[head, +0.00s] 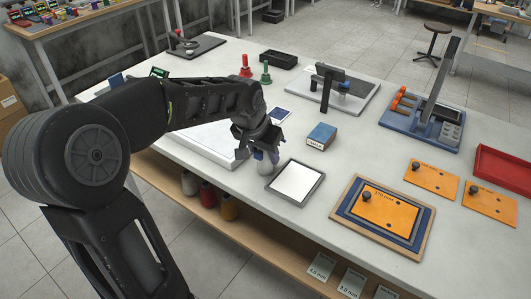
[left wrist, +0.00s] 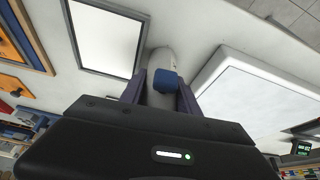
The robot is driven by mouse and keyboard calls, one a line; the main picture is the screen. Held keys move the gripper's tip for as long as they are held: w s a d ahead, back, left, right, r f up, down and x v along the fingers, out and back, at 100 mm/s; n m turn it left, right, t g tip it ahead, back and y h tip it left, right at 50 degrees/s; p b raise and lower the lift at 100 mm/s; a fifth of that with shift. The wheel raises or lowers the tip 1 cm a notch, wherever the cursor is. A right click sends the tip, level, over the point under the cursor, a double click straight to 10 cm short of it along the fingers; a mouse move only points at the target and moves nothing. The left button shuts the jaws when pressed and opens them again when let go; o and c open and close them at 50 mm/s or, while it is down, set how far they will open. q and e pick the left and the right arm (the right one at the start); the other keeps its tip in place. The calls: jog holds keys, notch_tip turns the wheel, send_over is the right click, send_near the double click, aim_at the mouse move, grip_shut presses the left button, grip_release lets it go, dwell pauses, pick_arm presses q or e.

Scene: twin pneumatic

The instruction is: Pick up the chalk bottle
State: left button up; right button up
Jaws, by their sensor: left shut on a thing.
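In the left wrist view the bottle (left wrist: 160,58) shows a white rounded body, with a blue part (left wrist: 166,81) towards me. My left gripper (head: 262,153) reaches down over it and is shut on it. In the left wrist view the fingers (left wrist: 161,88) lie on both sides of the bottle. I cannot tell whether its base touches the table. My right gripper is not in view.
A framed white panel (head: 295,183) lies just right of the bottle. A white plate (head: 198,146) lies left of it. A blue box (head: 321,136) stands behind. Orange plates (head: 385,213), a blue fixture (head: 422,124) and a red tray (head: 502,172) occupy the right side.

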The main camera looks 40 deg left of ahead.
pick_arm(q)
grip_shut()
notch_tip(320, 180, up, 10)
dwell(0.7)
dwell(0.4)
